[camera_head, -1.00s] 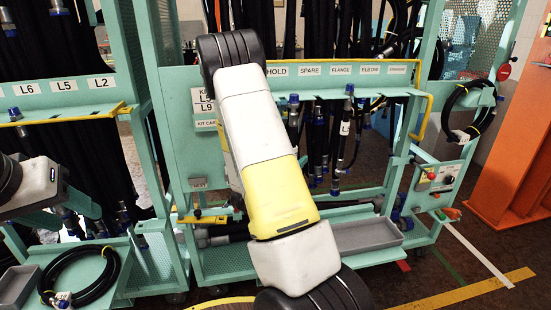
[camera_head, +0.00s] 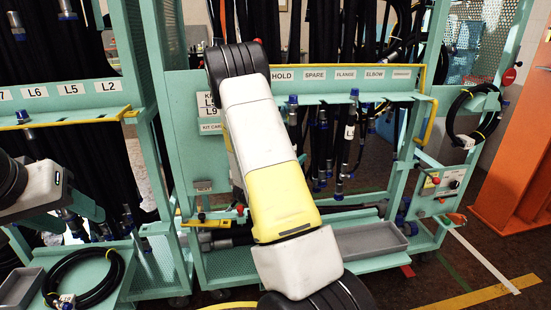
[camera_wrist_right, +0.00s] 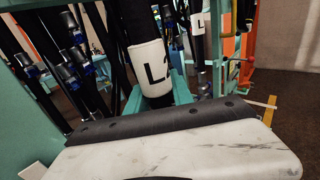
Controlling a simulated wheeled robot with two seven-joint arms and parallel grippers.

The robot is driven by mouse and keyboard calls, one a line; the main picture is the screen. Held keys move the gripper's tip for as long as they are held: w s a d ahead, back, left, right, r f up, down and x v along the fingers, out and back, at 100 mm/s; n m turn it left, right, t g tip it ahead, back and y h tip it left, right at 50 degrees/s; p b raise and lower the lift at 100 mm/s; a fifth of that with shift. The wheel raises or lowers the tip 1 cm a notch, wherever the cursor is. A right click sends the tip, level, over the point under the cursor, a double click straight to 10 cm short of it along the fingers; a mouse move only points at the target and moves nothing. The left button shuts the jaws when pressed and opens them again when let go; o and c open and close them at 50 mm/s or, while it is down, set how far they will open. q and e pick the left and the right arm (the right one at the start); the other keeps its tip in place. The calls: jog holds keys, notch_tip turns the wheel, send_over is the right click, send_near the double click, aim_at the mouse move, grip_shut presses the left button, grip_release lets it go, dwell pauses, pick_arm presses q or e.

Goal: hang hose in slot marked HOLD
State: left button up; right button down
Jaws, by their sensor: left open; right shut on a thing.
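The HOLD label (camera_head: 282,76) is at the left end of a row of labels on the teal rack, above a slotted rail (camera_head: 330,98). My right arm crosses the middle of the head view and hides its gripper there. In the right wrist view, my right gripper (camera_wrist_right: 158,98) is shut on a thick black hose (camera_wrist_right: 135,25) with a white label reading L and a partly hidden digit. The hose runs roughly upright; its lower end is hidden behind the gripper body. My left gripper (camera_head: 88,207) is open and partly seen at the left.
Hoses with blue fittings hang below the rail, one with a white L label (camera_head: 349,132). A grey tray (camera_head: 370,240) sits low on the rack. A coiled hose (camera_head: 85,280) lies at lower left; another coil (camera_head: 470,115) hangs at right. A yellow bar (camera_head: 428,120) edges the rack.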

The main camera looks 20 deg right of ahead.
jog(key=w+d, duration=0.2)
jog(key=w, duration=0.6)
jog(key=shift+f, duration=0.2)
dwell(0.6)
dwell(0.5)
jog(key=c, duration=1)
grip_release()
jog(key=shift+c, duration=0.2)
jog(key=shift+s+a+f, duration=0.1)
jog(key=shift+a, duration=0.1)
jog(key=v, duration=0.7)
jog(key=shift+s+a, duration=0.2)
